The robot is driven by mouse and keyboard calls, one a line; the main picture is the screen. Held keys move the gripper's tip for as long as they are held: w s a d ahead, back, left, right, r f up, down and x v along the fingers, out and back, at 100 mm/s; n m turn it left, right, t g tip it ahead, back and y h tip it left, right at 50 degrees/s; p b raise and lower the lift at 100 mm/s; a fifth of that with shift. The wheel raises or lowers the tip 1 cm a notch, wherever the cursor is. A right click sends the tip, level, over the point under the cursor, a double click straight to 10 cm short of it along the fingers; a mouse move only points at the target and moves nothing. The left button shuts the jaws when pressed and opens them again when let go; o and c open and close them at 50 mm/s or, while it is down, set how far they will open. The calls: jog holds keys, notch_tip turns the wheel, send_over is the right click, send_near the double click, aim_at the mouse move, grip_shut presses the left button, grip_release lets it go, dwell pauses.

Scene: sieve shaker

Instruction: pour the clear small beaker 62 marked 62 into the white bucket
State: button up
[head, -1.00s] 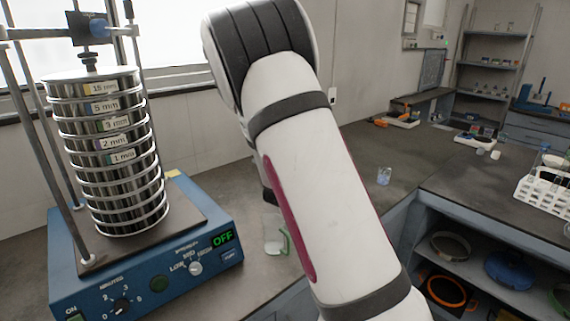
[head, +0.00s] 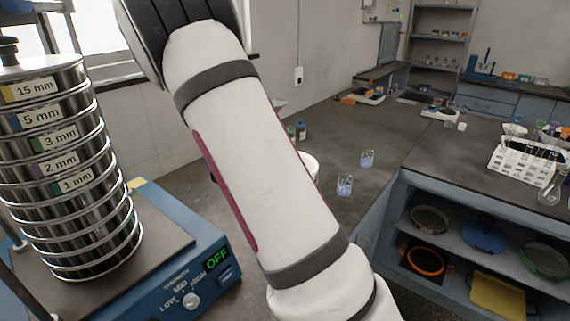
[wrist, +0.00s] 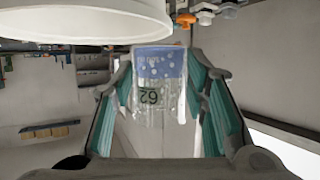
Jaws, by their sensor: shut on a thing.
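My gripper (wrist: 165,90) shows in the wrist view with teal-lined fingers. It is shut on the clear small beaker 62 (wrist: 146,112), between the fingers. A blue zone with pale specks fills the beaker's end toward the picture's top. The white bucket (wrist: 80,22) is at the upper left of the wrist view, close to the beaker and partly cut off. In the head view only a slice of the bucket (head: 312,167) shows beside my arm; my gripper and the held beaker are hidden there.
Two small beakers with blue contents (head: 345,184) (head: 367,158) stand on the bench right of my arm. Small bottles (head: 301,130) are behind. The sieve shaker (head: 75,180) is close on the left, its display reading OFF. A test-tube rack (head: 525,162) stands on the right bench.

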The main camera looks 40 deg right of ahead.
jog(key=shift+s+d, duration=0.1)
jog(key=shift+s+d+r+m+y+b, duration=0.3)
jog(key=shift+d+m+y+b, duration=0.2)
jog(key=shift+b, duration=0.15)
jog(key=shift+s+d+f+m+t+y+b, duration=0.1)
jog(key=shift+d+f+m+t+y+b, duration=0.25)
jog(key=shift+b, duration=0.9)
jog(key=shift+s+d+f+m+t+y, duration=0.5)
jog(key=shift+d+m+y, duration=0.15)
jog(key=shift+m+y, duration=0.2)
jog(key=shift+s+d+f+m+t+y, duration=0.4)
jog(key=shift+d+m+y, duration=0.2)
jog(key=shift+m+y, duration=0.2)
